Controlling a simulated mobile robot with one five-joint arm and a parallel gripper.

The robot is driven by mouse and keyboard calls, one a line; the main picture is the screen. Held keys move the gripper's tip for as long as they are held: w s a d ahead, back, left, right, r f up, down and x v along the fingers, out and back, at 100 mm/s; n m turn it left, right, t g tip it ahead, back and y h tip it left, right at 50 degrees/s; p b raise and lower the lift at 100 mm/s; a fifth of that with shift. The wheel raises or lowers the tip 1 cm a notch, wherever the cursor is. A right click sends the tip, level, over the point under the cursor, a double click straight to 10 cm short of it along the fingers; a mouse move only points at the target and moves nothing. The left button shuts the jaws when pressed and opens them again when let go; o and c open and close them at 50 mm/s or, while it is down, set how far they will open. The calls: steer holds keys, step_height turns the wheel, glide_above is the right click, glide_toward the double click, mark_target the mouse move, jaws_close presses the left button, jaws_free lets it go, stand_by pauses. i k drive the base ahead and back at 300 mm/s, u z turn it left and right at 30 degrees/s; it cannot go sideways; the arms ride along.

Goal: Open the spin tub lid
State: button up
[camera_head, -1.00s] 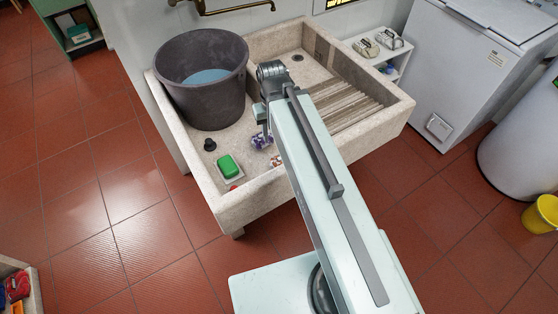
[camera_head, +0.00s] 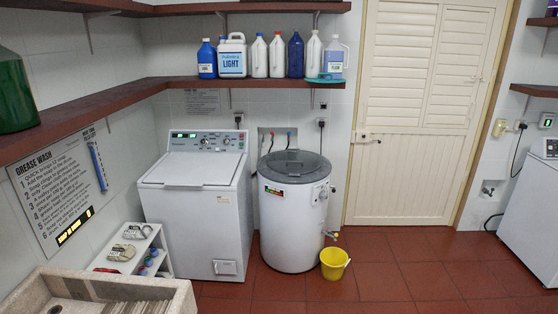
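The spin tub (camera_head: 287,227) is a white round drum standing on the red floor near the back wall. Its dark grey round lid (camera_head: 294,166) lies flat and shut over the top, with a small raised part at the back. The tub has a label on its left front and a small fitting on its right side. My gripper and arm are not in this view.
A white washing machine (camera_head: 200,200) stands close to the tub's left. A yellow bucket (camera_head: 334,264) is at its right front, below a tap. A stone sink (camera_head: 180,300) and a small shelf (camera_head: 163,262) are lower left. A bottle shelf (camera_head: 250,82) hangs above. Floor ahead of the door is clear.

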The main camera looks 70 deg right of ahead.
mark_target(294, 159)
steer(key=z, duration=2.5)
